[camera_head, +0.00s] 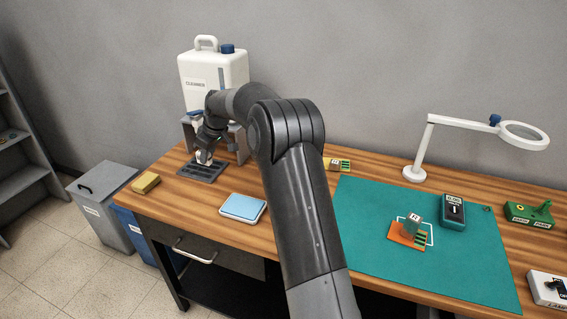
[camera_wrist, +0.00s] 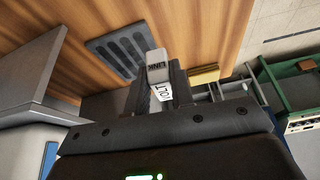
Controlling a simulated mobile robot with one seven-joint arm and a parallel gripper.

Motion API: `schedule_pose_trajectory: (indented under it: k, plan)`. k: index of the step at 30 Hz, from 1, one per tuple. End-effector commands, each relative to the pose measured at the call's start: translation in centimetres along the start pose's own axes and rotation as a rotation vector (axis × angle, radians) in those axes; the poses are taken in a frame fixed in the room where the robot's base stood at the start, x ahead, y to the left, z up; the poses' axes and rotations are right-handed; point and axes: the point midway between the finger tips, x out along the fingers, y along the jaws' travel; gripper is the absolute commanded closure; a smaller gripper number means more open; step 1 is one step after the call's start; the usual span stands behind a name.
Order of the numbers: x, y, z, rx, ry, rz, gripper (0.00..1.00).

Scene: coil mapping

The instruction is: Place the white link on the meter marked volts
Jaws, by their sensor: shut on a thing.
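My gripper (camera_head: 204,155) is at the left part of the bench, over a dark grooved tray (camera_head: 201,173). In the wrist view my gripper (camera_wrist: 161,84) is shut on the white link (camera_wrist: 157,66), a small white block marked LINK with a second, partly hidden label below. The grooved tray (camera_wrist: 118,52) lies beyond the link; I cannot tell whether they touch. A dark teal-sided meter (camera_head: 453,211) stands on the green mat, its label too small to read. I cannot tell which device is marked volts.
An orange board with a small block (camera_head: 407,235) lies on the green mat (camera_head: 380,265). A magnifier lamp (camera_head: 414,173), green device (camera_head: 530,213) and white switch box (camera_head: 548,289) are right. A white cleaner jug (camera_head: 212,75) stands behind my gripper. A blue-topped box (camera_head: 243,207) is nearer the front.

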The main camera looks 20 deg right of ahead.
Motion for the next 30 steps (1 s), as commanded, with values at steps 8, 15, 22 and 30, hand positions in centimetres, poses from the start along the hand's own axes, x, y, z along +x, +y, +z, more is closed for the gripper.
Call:
schedule_pose_trajectory:
  k: [8,15,22,30]
  plan:
    - [-0.7,1.6,1.4,0.029,-0.002,0.013,1.00]
    - [-4.1,8.5,9.2,0.176,-0.015,0.078,1.00]
    - [-8.5,14.9,19.1,0.354,-0.025,0.150,1.00]
    - [-14.3,19.7,32.0,0.568,-0.033,0.236,1.00]
